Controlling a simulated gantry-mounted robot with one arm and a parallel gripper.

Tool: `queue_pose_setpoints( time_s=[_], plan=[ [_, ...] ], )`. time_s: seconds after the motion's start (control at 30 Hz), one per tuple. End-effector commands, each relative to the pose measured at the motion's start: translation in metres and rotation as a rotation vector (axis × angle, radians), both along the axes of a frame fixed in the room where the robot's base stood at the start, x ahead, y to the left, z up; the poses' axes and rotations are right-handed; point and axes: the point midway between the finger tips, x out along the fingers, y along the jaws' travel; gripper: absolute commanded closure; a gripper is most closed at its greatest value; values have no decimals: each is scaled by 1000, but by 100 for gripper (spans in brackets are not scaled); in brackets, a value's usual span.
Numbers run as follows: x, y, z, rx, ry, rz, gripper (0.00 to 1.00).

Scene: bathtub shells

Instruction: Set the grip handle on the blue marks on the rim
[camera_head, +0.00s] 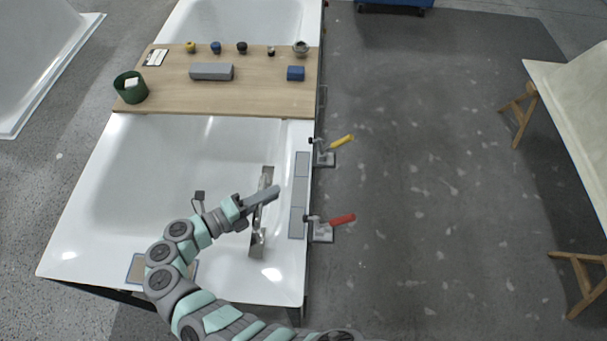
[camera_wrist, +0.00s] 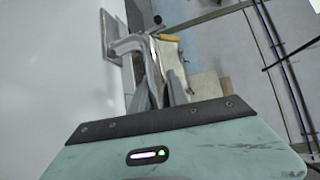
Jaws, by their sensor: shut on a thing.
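The grip handle (camera_head: 257,243) is a metallic bar with a flat plate at each end. It is held over the tub's inner side, left of the rim, and runs roughly along the rim's length. My gripper (camera_head: 262,198) is shut on its middle. In the wrist view the handle (camera_wrist: 130,44) shows between and beyond the fingers (camera_wrist: 152,88), with one end plate near the top. The blue marks are outlines on the right rim, a far one (camera_head: 302,164) and a near one (camera_head: 297,223), with a grey strip between them. The handle is apart from both marks in the head view.
A clamp with a yellow handle (camera_head: 341,142) and one with a red handle (camera_head: 342,219) sit on the rim's outer edge. A wooden board (camera_head: 190,100) across the tub carries a green pot (camera_head: 130,92), a grey block (camera_head: 211,72) and small items.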

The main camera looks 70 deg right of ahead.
Motion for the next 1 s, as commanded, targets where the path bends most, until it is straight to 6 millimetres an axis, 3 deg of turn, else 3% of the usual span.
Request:
queue_pose_setpoints(
  time_s=[0.3, 0.5, 0.63, 0.83, 1.0],
  plan=[
    [-45, -74, 2, -2, -1, -5, 100],
    [-61, -104, 2, -3, -1, -1, 100],
    [-64, -109, -1, -2, 0, 1, 100],
    [-64, -110, -27, 0, 1, 4, 100],
    [-64, -109, -35, -1, 0, 4, 100]
  ],
)
